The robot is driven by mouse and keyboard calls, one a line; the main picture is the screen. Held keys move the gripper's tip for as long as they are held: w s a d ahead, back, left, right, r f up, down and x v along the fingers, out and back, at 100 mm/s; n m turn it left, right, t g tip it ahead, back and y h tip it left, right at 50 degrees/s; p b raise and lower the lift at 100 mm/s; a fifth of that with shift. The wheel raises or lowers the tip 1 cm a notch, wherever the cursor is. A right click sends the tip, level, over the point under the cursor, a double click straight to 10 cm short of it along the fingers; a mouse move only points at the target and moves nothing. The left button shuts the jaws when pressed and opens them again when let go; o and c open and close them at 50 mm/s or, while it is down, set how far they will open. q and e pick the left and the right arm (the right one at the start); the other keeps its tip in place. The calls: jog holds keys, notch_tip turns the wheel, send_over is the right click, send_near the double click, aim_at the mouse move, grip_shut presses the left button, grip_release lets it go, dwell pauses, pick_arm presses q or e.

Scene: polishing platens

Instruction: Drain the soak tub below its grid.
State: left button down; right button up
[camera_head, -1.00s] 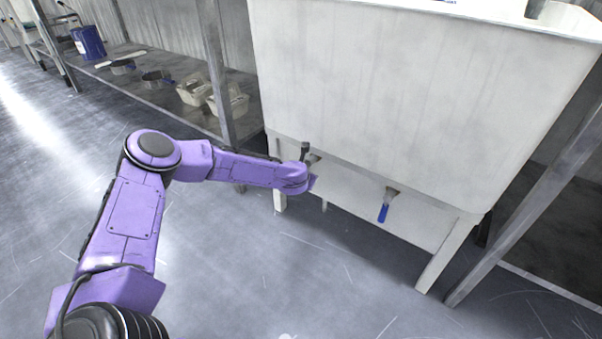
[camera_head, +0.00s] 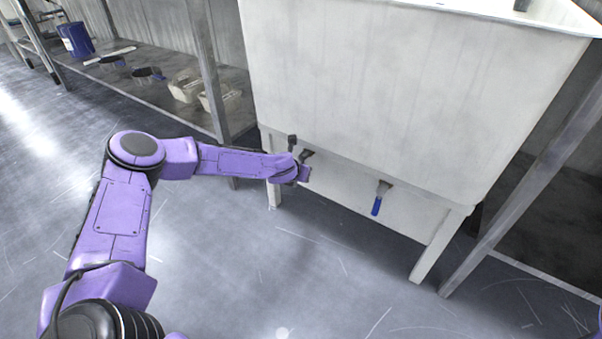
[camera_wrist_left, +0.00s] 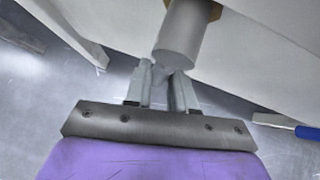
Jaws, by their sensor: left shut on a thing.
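The soak tub (camera_head: 400,90) is a large pale tub on legs, and its grid is not in view. Two taps sit low on its front. The right tap (camera_head: 385,186) has a blue handle (camera_head: 376,206) hanging down; this handle also shows at the right edge of the left wrist view (camera_wrist_left: 308,132). My left gripper (camera_head: 304,170) is at the left tap (camera_head: 308,154). In the left wrist view its fingers (camera_wrist_left: 160,88) are shut on a part just below the tap's grey cylinder (camera_wrist_left: 182,35); the gripped part is mostly hidden. My right gripper is out of view.
A low shelf at the left holds a blue bucket (camera_head: 76,39), dark pans (camera_head: 148,73) and pale baskets (camera_head: 187,86). A metal post (camera_head: 207,70) stands left of the tub. A slanted rail (camera_head: 530,195) runs at its right. The floor in front is clear.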

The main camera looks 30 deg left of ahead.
pick_arm(q)
jog(key=c, duration=1)
grip_release()
jog(key=p+v, duration=0.4)
jog(key=v, duration=0.6)
jog(key=shift+s+r, duration=0.15)
jog(key=shift+r, duration=0.1)
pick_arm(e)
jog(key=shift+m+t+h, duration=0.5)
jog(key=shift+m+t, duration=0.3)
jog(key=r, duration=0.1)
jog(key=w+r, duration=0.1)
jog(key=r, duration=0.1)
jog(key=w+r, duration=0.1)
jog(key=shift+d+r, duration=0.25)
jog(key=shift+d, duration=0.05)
